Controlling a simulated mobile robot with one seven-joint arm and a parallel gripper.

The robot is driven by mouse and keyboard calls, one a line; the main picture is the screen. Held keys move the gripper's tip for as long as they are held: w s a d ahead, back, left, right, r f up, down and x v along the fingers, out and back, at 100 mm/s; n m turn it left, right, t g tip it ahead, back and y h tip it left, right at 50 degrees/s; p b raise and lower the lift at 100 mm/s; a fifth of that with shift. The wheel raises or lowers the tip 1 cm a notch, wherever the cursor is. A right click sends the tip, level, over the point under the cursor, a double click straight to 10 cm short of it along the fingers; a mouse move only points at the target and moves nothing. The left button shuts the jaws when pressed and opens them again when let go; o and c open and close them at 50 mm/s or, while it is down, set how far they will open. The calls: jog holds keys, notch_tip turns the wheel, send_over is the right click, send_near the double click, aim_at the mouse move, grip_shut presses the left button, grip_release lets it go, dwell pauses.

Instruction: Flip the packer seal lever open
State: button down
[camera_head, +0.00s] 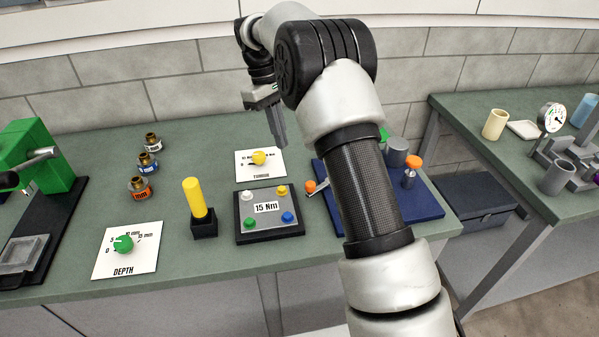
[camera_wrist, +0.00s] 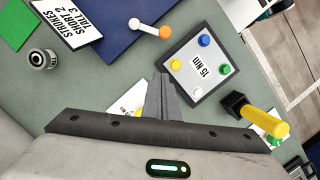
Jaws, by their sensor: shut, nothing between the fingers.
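A short white lever with an orange knob (camera_head: 310,186) lies at the left edge of the blue board (camera_head: 428,205). In the wrist view the lever (camera_wrist: 150,28) spans from its white pivot end on the blue board to the orange knob near the board's edge. No label marks it as the packer seal lever. My gripper (camera_head: 281,140) is shut and empty, pointing down above the back of the table, apart from the lever. In the wrist view my fingertips (camera_wrist: 163,75) are together, below the lever in the picture. My arm hides the middle of the blue board.
A grey 15 Nm plate (camera_head: 267,228) with coloured knobs sits beside the lever. The TORQUE dial card (camera_head: 255,172) is behind it. A yellow-handled tool (camera_head: 196,199) stands upright to the left. An orange-topped post (camera_head: 413,162) and grey cylinder (camera_head: 397,150) are on the board's right.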

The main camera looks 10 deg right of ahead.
jog(key=x, duration=0.8)
jog(key=shift+s+d+f+b, duration=0.1)
jog(key=shift+f+b, duration=0.2)
jog(key=shift+b, duration=0.05)
jog(key=shift+s+d+f, duration=0.15)
jog(key=shift+s+d, duration=0.95)
jog(key=shift+s, duration=0.1)
jog(key=shift+s+d, duration=0.25)
jog(key=shift+s, duration=0.1)
